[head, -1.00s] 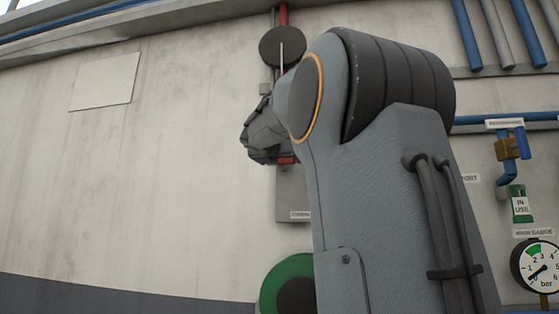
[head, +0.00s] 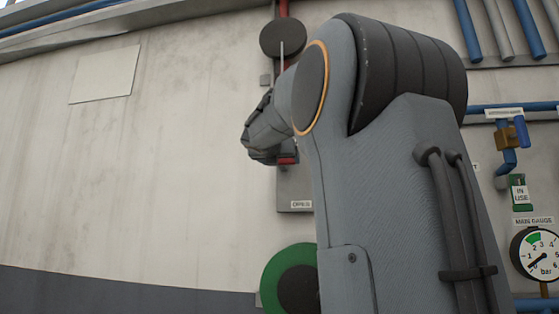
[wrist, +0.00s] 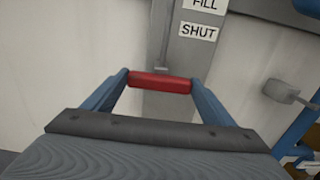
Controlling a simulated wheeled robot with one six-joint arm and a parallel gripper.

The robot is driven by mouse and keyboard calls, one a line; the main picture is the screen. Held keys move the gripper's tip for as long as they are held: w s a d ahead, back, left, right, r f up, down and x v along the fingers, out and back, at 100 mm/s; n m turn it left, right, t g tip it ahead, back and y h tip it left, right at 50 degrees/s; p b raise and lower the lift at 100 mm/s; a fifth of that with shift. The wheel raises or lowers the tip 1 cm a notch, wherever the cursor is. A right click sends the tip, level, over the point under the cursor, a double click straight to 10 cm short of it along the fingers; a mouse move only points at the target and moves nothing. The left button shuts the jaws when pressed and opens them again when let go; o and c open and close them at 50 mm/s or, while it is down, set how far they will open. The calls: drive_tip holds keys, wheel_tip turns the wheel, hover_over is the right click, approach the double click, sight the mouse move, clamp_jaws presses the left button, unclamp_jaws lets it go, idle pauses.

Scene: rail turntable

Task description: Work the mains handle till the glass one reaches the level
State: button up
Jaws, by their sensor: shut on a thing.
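The mains handle shows as a red grip (wrist: 152,82) in the wrist view, in front of a grey plate (wrist: 200,55) labelled FILL and SHUT. My gripper (wrist: 160,84) is shut on the red grip, one blue finger at each end. In the head view a small red piece (head: 288,160) shows beside my wrist, over the grey plate with an OPEN label (head: 301,204). My forearm hides most of the gripper there. I see no sight glass or level mark in either view.
A main gauge (head: 541,256) at the right has its needle near zero. Above it are an IN USE tag (head: 519,192) and blue pipe with a valve (head: 511,142). A green round fitting (head: 275,275) is below the plate.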

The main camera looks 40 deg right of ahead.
drive_tip(key=o, duration=1.5)
drive_tip(key=b+v, duration=0.2)
drive_tip(key=v, duration=0.6)
drive_tip(key=shift+b, duration=0.35)
